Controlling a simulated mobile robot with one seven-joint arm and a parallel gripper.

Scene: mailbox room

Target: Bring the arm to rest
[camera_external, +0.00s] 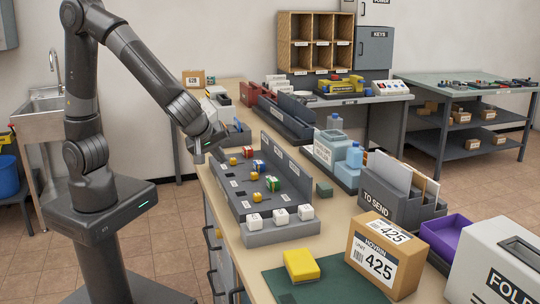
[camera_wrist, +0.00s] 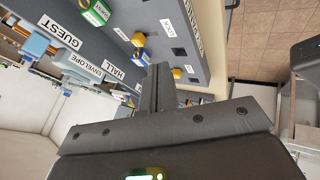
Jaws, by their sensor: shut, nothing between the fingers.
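My arm reaches right and down from its base in the external view. My gripper (camera_external: 198,158) hangs over the far left end of the grey key board (camera_external: 238,200), close to its edge. In the wrist view my gripper (camera_wrist: 160,72) has its fingers together with nothing between them. The board shows beyond the fingers in the wrist view (camera_wrist: 205,50), with yellow-headed keys and labels. I cannot tell whether the fingertips touch the board.
White blocks (camera_external: 280,217) sit on a grey stand at the board's front. A TO SEND box (camera_external: 378,206), a cardboard parcel (camera_external: 362,262) and a yellow sponge-like block (camera_external: 301,265) stand on the right. A sink (camera_external: 42,105) stands left. The air above the board is clear.

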